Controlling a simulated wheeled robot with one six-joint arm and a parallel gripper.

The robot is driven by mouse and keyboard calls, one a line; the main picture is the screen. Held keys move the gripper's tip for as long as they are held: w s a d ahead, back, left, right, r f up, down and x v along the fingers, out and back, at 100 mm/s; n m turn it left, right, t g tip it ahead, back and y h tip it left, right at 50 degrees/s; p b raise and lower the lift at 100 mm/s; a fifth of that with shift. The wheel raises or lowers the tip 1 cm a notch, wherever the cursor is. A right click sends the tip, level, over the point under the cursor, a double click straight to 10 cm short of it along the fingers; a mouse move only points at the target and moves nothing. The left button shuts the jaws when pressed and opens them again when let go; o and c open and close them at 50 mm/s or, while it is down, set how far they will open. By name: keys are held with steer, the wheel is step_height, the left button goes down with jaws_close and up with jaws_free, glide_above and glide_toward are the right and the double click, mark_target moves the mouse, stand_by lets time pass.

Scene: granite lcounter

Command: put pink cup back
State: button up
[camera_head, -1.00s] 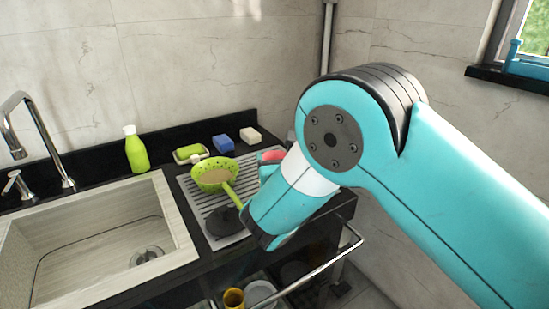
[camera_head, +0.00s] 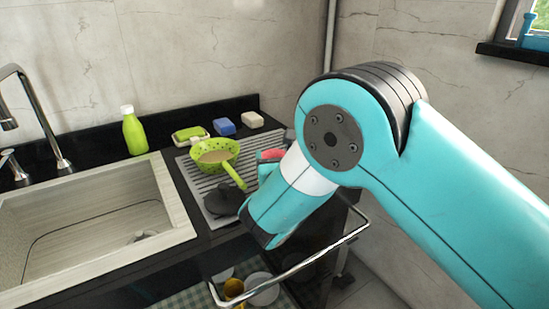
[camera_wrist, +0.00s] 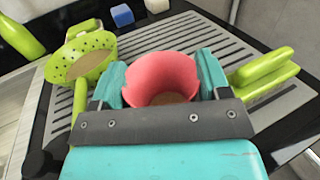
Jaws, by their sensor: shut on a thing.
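The pink cup (camera_wrist: 160,76) is upright between the two teal fingers of my gripper (camera_wrist: 162,84) in the wrist view. The fingers are shut on its sides, and its open top faces the camera. It appears over the grey ribbed drainboard (camera_wrist: 223,50); I cannot tell whether its base touches. In the head view only a small pink part of the cup (camera_head: 271,155) shows, beside my arm, and the fingertips are mostly hidden.
A green colander (camera_head: 214,154) stands left of the cup on the drainboard. A green-handled item (camera_wrist: 265,75) is close on the right. A blue sponge (camera_head: 224,127), white block (camera_head: 252,120) and green bottle (camera_head: 134,132) stand behind. The sink (camera_head: 95,225) is left; a metal rail (camera_head: 300,264) runs in front.

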steer(key=shift+f+b, duration=0.45)
steer(key=shift+f, duration=0.3)
steer(key=o, duration=1.1)
steer(key=shift+c, duration=0.2)
